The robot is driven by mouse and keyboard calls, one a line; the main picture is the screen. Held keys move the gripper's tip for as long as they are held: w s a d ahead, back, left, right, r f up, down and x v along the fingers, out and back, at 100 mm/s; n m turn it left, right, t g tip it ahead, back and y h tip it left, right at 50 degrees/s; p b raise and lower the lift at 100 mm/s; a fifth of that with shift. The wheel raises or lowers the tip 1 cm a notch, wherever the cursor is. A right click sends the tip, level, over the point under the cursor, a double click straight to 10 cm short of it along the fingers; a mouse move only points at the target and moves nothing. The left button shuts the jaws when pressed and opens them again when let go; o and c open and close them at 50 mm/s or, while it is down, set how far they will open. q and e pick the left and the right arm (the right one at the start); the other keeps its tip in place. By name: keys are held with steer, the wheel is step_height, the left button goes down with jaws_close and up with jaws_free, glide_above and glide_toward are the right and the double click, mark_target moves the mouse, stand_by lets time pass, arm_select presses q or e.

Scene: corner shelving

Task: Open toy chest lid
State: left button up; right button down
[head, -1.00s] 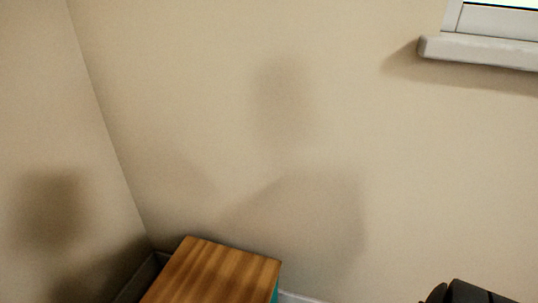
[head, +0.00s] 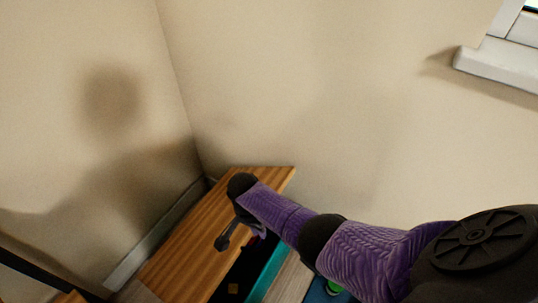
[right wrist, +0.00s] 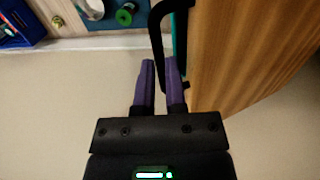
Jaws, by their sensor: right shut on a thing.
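The toy chest has a striped brown wooden lid (head: 190,237) and a teal wall (head: 268,272); it is low in the head view, by the wall corner. A dark gap shows between the lid's near edge and the teal wall, so the lid appears partly raised. My right arm reaches over from the lower right. In the right wrist view my right gripper's purple fingers (right wrist: 161,68) are shut on the chest's black handle (right wrist: 157,35), beside the wooden lid (right wrist: 235,50). In the head view the arm partly hides the grip. My left gripper is not in view.
The chest stands close to the beige walls (head: 330,100). A white window sill (head: 495,62) juts out at the upper right. In the right wrist view, a green round object (right wrist: 124,17) and a blue box (right wrist: 22,22) are at the upper left.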

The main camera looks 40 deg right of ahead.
steer(key=shift+w+a+r, duration=0.3)
steer(key=shift+w+r, duration=0.25)
steer(key=shift+w, duration=0.1)
